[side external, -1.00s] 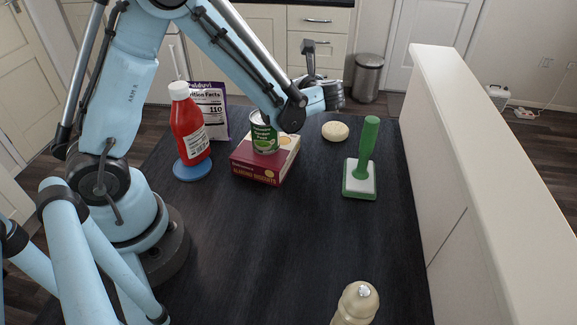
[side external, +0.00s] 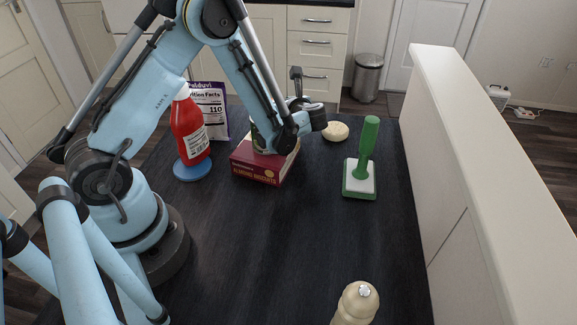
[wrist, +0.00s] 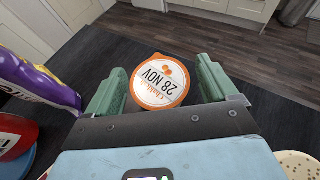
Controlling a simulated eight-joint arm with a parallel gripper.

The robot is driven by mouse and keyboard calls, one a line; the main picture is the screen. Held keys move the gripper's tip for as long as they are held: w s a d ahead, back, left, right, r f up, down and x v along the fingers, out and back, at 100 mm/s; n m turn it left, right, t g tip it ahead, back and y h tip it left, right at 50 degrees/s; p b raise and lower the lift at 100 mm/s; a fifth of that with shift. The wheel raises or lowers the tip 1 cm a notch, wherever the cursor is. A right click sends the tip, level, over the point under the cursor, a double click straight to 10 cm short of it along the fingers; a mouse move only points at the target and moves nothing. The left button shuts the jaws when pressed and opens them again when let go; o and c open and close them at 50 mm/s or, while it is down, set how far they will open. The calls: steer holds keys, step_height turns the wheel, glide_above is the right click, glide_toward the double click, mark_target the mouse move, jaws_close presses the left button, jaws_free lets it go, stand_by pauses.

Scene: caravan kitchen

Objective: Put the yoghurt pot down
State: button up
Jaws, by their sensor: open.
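The yoghurt pot (wrist: 162,82) shows in the wrist view from above, with a white lid, an orange rim and "28 NOV" printed on it. It sits between the two green fingers of my gripper (wrist: 161,84), which is open. A narrow gap shows on the right of the lid; on the left I cannot tell whether the finger touches it. The pot's base and what it rests on are hidden. In the side view my gripper (side external: 308,116) is low over the far part of the table, beside the red box, and the pot is hidden behind my arm.
On the dark table (side external: 300,245) stand a red biscuit box (side external: 256,168) with a partly hidden can, a ketchup bottle (side external: 189,130) on a blue disc, a purple-edged packet (side external: 213,108), a pale round item (side external: 335,131), a green-handled tool (side external: 365,170) and a mill (side external: 356,303). The table's middle is clear.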

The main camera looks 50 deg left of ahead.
steer(key=shift+a, duration=0.1)
steer(key=c, duration=1.2)
